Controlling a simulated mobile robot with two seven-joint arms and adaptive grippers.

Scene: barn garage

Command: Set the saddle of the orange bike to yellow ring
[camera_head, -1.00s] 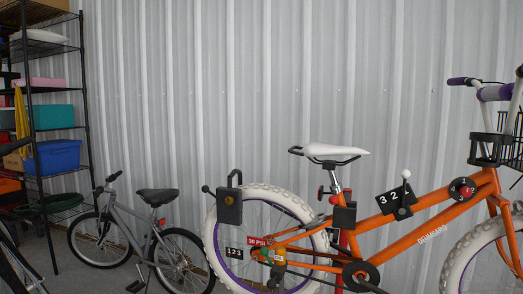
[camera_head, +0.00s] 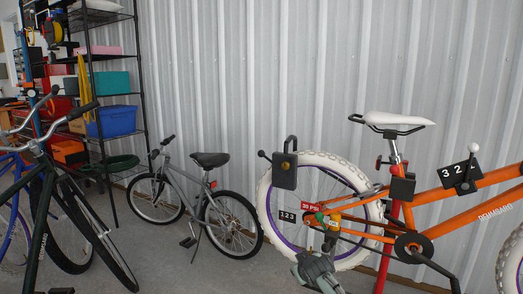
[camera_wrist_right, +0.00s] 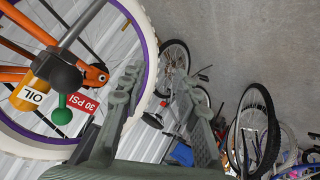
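The orange bike (camera_head: 445,207) stands along the corrugated wall. Its white saddle (camera_head: 399,119) sits on a short stretch of silver seat post (camera_head: 394,150). A red clamp part (camera_head: 379,163) shows beside the post, with a black box (camera_head: 402,188) just below. I cannot make out a yellow ring. My right gripper (camera_head: 316,268) is low in front of the bike's rear wheel, well below and left of the saddle. In the right wrist view its fingers (camera_wrist_right: 158,75) are apart and empty, beside the white tyre (camera_wrist_right: 146,30). My left gripper is not in view.
A grey padlock-like box (camera_head: 284,171) is at the rear wheel. An oil bottle (camera_wrist_right: 30,93) and a 30 PSI tag (camera_wrist_right: 73,97) are near the hub. A small grey bike (camera_head: 205,200), dark bike (camera_head: 75,205) and shelf rack (camera_head: 113,100) stand left. Bare floor (camera_head: 190,270) lies between.

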